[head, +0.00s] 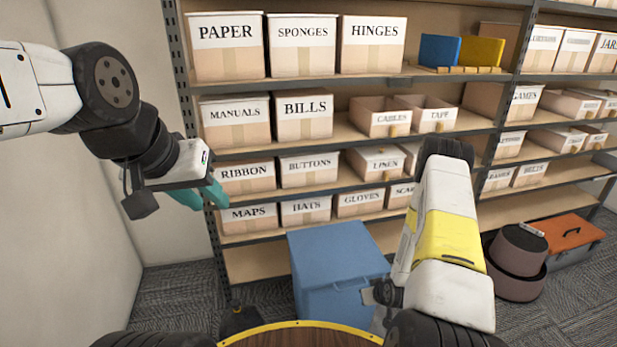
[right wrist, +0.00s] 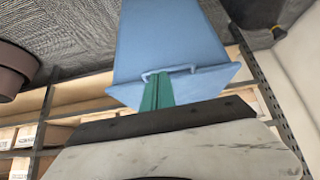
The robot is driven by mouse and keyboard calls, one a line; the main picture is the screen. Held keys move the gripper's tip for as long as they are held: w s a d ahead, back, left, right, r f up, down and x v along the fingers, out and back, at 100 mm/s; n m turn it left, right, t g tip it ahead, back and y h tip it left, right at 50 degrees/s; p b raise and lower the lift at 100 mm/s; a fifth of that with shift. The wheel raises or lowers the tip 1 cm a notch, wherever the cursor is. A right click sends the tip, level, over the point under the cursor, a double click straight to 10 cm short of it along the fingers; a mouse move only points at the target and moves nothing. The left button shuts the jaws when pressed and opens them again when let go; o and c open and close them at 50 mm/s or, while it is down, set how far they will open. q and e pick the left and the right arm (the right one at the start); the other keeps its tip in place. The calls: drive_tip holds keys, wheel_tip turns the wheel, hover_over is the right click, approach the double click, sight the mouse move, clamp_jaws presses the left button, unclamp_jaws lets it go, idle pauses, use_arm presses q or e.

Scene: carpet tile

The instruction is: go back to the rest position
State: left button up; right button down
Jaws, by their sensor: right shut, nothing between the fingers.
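My left gripper (head: 208,195) has teal fingers and hangs in front of the left end of the shelf unit, near the RIBBON and MAPS boxes. Whether its fingers are apart is unclear from this angle. My right gripper (right wrist: 158,92) shows its teal fingers together and empty in the right wrist view. A blue box with a handle (right wrist: 170,45) lies behind those fingers in that view; they overlap its handle in the picture, and I cannot tell whether they touch. In the head view my right forearm hides the right fingers. The same blue box (head: 335,262) stands on the floor there.
A metal shelf unit (head: 430,78) holds several labelled boxes, open bins, and blue and yellow items. A round-edged wooden surface (head: 300,338) is at the bottom. A brown round bin (head: 515,262) and an orange-lidded toolbox (head: 567,236) stand at right. A wall is close at left.

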drive_tip(key=w+d+r, duration=0.1)
drive_tip(key=w+r, duration=0.2)
drive_tip(key=r, duration=0.6)
drive_tip(key=w+r, duration=0.3)
drive_tip(key=r, duration=0.6)
wheel_tip(320, 180, up, 16)
drive_tip(key=s+a+m+h, duration=0.1)
drive_tip(key=s+a, duration=0.1)
drive_tip(key=s, duration=0.1)
drive_tip(key=s+a+r, duration=0.4)
drive_tip(key=s+r, duration=0.5)
drive_tip(key=r, duration=0.4)
drive_tip(key=s+a+r+y, duration=0.1)
drive_tip(key=s+a+r, duration=0.1)
drive_tip(key=s, duration=0.5)
drive_tip(key=s+a+r+g, duration=0.1)
drive_tip(key=s+a+r, duration=0.1)
drive_tip(key=s+r, duration=0.3)
drive_tip(key=s, duration=0.3)
drive_tip(key=shift+m+y, duration=0.4)
drive_tip(key=shift+s, duration=0.15)
